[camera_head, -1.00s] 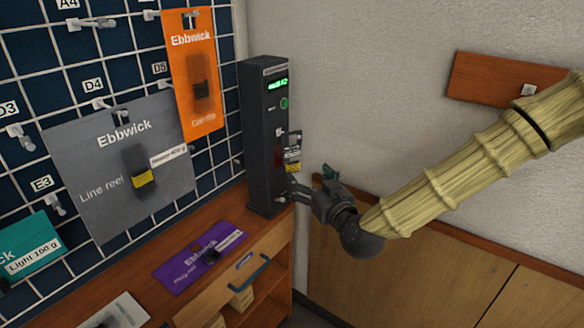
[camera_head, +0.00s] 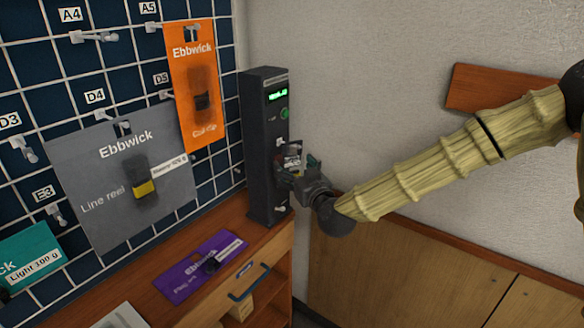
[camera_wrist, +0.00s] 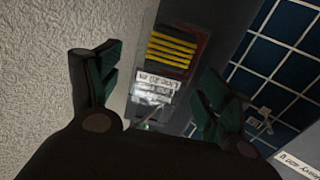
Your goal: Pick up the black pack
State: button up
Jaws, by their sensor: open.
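A small dark pack (camera_wrist: 178,48) with yellow stripes and a white label shows in the wrist view between my open fingers, toward the upper middle. It is at the front of a tall dark grey column (camera_head: 262,150) in the head view, where my gripper mostly hides it. My gripper (camera_head: 292,172) is close to the column's right side, and in the wrist view its two fingers (camera_wrist: 162,95) stand apart on either side of the pack's label. I cannot tell whether a finger touches the pack.
The column, with a lit green display (camera_head: 277,95), stands on a wooden counter (camera_head: 225,225). A purple card (camera_head: 200,265) lies there, above a drawer with a blue handle (camera_head: 250,282). Left is a pegboard with grey (camera_head: 90,190) and orange (camera_head: 190,60) cards.

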jog(key=shift+x, duration=0.85)
jog(key=shift+r, duration=0.1)
jog(key=c, duration=1.2)
jog(key=shift+r, duration=0.1)
jog(key=shift+c, duration=0.2)
jog(key=shift+r, duration=0.55)
jog(key=s+d+b, duration=0.1)
jog(key=s+d, duration=1.1)
jog(key=d, duration=0.1)
jog(key=shift+s+b, duration=0.15)
jog(key=shift+b, duration=0.25)
